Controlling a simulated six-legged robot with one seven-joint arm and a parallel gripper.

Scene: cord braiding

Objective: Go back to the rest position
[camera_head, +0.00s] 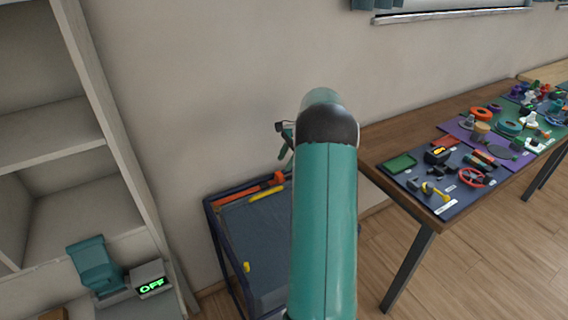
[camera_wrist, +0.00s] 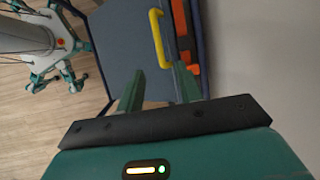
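My gripper (camera_wrist: 159,88) shows in the wrist view with its two green fingers spread apart and nothing between them. It is above the blue-grey top of a cart (camera_wrist: 115,30). A yellow handle-like piece (camera_wrist: 158,38) lies on the cart ahead of the fingertips, apart from them. In the head view my teal arm stretches forward and hides most of my gripper; only a small part shows to the left of the arm's end, over the cart (camera_head: 240,232).
Orange pieces (camera_head: 270,186) lie along the cart's back edge. A wooden table (camera_head: 405,118) with mats and many small parts stands at the right. A shelf (camera_head: 50,135) and a box reading OFF (camera_head: 150,284) are at the left. Wooden floor (camera_head: 480,255) is open at lower right.

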